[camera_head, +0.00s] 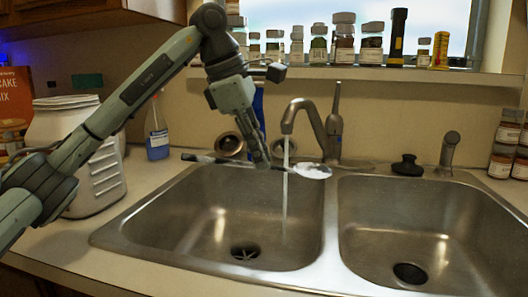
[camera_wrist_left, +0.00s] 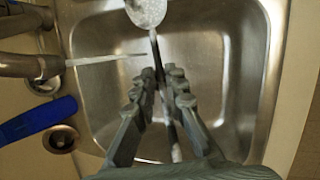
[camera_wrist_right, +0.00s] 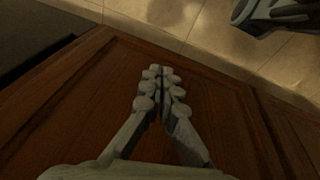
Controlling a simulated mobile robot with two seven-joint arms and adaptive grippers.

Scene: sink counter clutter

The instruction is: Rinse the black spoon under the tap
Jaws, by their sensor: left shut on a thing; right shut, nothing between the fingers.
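The black spoon (camera_head: 313,171) is held roughly level above the left sink basin (camera_head: 205,215). Its bowl looks pale and shiny and points right; it also shows at the top of the left wrist view (camera_wrist_left: 146,10). My left gripper (camera_head: 262,161) is shut on its dark handle. The tap (camera_head: 308,115) is running, and a thin water stream (camera_head: 285,205) falls into the left basin. In the head view the stream crosses the spoon just left of the bowl; I cannot tell whether water touches it. My right gripper (camera_wrist_right: 160,75) is shut and empty, before brown cabinet wood.
The right basin (camera_head: 430,225) is empty. A black stopper (camera_head: 407,165) and a sprayer (camera_head: 449,150) stand behind it. A white container (camera_head: 75,130) and blue spray bottle (camera_head: 157,135) stand left. Jars line the window sill (camera_head: 400,74).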

